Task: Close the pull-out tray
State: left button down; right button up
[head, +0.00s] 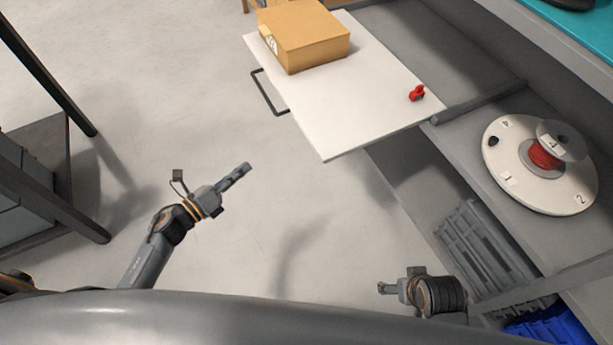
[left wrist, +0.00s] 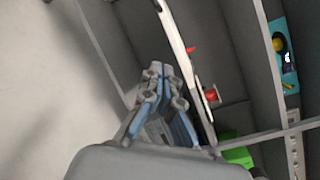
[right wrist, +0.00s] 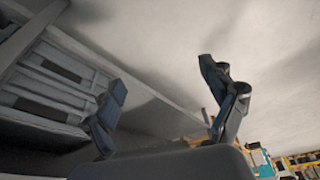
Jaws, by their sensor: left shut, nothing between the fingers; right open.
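The white pull-out tray (head: 350,105) sticks out from the shelf unit in the head view, with a dark bar handle (head: 267,93) on its outer edge. A cardboard box (head: 305,38) and a small red object (head: 417,93) rest on it. My left gripper (head: 246,169) is shut and empty, over the floor, apart from the tray and below-left of its handle. In the left wrist view its fingers (left wrist: 155,72) are together, and the tray (left wrist: 176,40) shows edge-on. My right gripper (head: 382,287) is near the lower part of the unit; its fingers (right wrist: 165,95) are apart and empty.
A white numbered turntable (head: 545,185) with a red reel (head: 543,154) stands on the shelf right of the tray. A grey crate (head: 475,245) and a blue crate (head: 545,325) sit lower. A dark-legged rack (head: 40,165) stands at left. The floor between is clear.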

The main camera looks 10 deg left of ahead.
pick_arm(q)
jog(key=s+d+r+m+g+h+b, duration=0.2)
jog(key=d+m+g+h+b, duration=0.25)
jog(key=m, duration=0.85)
send_near(317, 151)
jog(key=shift+h, duration=0.25)
jog(key=x, duration=0.3)
jog(key=b+x, duration=0.1)
jog(key=x, duration=0.2)
jog(key=shift+a+f, duration=0.1)
jog(key=shift+f, duration=0.15)
jog(key=shift+w+d, duration=0.3)
jog(key=shift+d, duration=0.15)
pick_arm(e)
jog(key=shift+t, duration=0.5)
jog(key=shift+w+v, duration=0.2)
jog(key=shift+v, duration=1)
jog(key=shift+w+v, duration=0.15)
jog(key=shift+v, duration=1.05)
